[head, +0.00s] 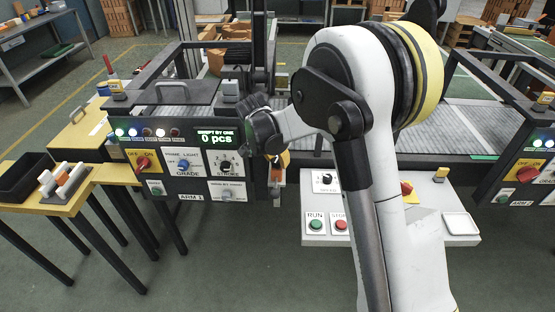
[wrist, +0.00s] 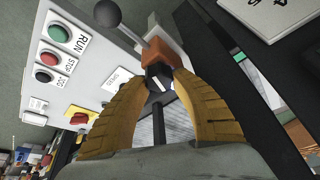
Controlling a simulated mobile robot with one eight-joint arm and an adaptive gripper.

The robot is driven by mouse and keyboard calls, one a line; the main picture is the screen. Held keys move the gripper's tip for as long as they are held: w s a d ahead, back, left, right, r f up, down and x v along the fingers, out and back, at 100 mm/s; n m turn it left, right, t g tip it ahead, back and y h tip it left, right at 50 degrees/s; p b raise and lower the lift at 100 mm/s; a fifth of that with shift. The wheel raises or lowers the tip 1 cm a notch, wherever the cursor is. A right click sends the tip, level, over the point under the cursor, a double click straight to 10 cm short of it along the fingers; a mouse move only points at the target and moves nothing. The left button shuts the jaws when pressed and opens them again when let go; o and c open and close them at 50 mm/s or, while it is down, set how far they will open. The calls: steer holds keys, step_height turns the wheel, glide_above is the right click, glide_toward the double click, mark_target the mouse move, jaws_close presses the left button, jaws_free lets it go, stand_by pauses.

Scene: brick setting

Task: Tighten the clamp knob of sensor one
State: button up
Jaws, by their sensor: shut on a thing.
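In the wrist view the two yellow-orange fingers of my gripper (wrist: 165,78) close from both sides on a small dark knob (wrist: 155,84) with a pale mark on it. The knob sits at the near end of an orange-brown block (wrist: 162,52). A thin rod with a grey ball (wrist: 107,13) reaches out from near this block. No label naming the sensor is readable. In the head view my gripper (head: 277,170) is at the right end of the left control panel (head: 172,190), and my wrist and arm hide most of the knob area.
A shelf with a green RUN button (head: 316,224) and a red STOP button (head: 341,225) lies below right of my gripper. A grey conveyor (head: 455,125) runs behind. The panel's display (head: 216,138) reads 0 pcs. A yellow table (head: 45,190) holds a black tray (head: 22,176) at left.

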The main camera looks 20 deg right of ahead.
steer(key=o, duration=1.2)
steer(key=shift+n, duration=0.3)
